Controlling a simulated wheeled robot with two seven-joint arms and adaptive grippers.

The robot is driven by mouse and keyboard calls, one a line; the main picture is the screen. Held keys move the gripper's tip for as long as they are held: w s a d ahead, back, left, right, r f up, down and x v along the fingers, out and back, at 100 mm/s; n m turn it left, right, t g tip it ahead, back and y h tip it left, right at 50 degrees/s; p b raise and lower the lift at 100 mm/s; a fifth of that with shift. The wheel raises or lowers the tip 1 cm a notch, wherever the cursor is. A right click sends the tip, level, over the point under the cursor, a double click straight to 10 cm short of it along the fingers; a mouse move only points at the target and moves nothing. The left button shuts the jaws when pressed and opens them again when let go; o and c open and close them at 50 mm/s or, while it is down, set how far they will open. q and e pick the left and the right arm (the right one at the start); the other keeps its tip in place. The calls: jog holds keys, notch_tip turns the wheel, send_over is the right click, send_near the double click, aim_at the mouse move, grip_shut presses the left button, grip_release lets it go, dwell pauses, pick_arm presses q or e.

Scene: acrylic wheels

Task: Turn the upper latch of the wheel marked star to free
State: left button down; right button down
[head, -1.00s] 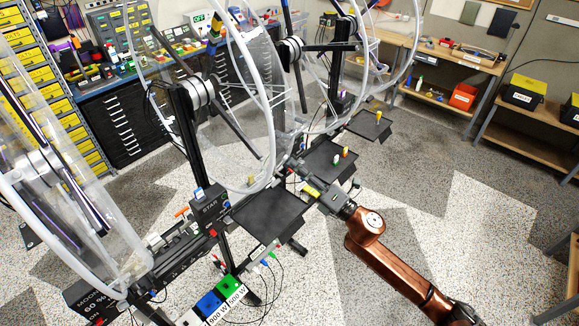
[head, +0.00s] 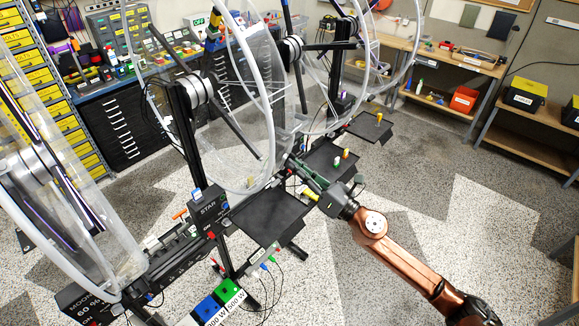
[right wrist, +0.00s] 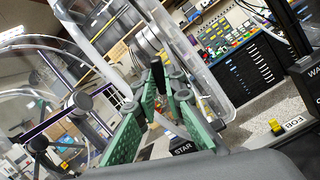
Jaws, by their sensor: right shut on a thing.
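The wheel marked star (head: 268,110) is a clear acrylic drum with a pale rim in the middle of the head view. Its black base box (head: 209,207) carries the STAR label, and a STAR label (right wrist: 183,149) also shows in the right wrist view. My right gripper (head: 293,164) reaches in from the right to the lower right side of this wheel's rim. Its green fingers (right wrist: 165,100) are shut on a small part at the rim, apparently the latch. The fingers mostly hide that part, so its exact position cannot be told. My left gripper is not in view.
Black trays (head: 270,214) stand in a row beside the wheels, close under my right arm. Another wheel (head: 60,200) stands at the left, with a MOON box below. Further wheels stand behind. The floor at the right is clear.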

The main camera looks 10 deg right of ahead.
jog(key=shift+n, duration=0.3)
jog(key=n+b, duration=0.1)
jog(key=n, duration=0.2)
jog(key=shift+f+n, duration=0.1)
jog(key=shift+n, duration=0.3)
jog(key=c, duration=1.9)
grip_release()
jog(key=shift+d, duration=0.1)
jog(key=shift+b+v, duration=1.75)
jog(key=shift+v, duration=1.7)
